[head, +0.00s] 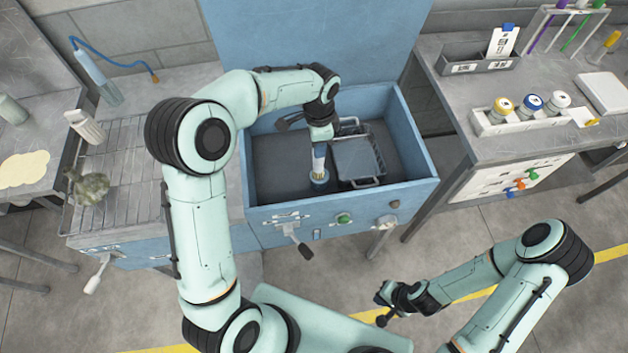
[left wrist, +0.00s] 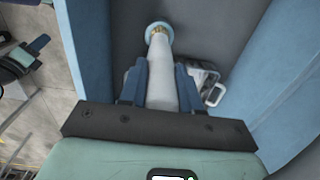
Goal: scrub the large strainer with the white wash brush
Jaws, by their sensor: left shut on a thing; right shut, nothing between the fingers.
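My left gripper (head: 321,140) is inside the blue wash basin, shut on the white wash brush (head: 319,156). The brush points down, with a pale blue round end below the fingers; the left wrist view shows its white handle (left wrist: 163,75) between blue fingers and the blue end (left wrist: 158,27) over the dark basin floor. The large strainer (head: 360,158), a grey wire basket, sits in the basin just right of the brush. A part of it shows beside the fingers in the left wrist view (left wrist: 213,92). I cannot tell whether they touch. My right gripper (head: 385,304) is shut and empty, outside the basin.
The blue basin's front wall (head: 345,205) has knobs and a lever. A wire drain rack (head: 128,165) is at left, holding a greenish lump (head: 90,186). The right bench carries a white holder (head: 525,120) with several capped bottles. The basin's left floor is clear.

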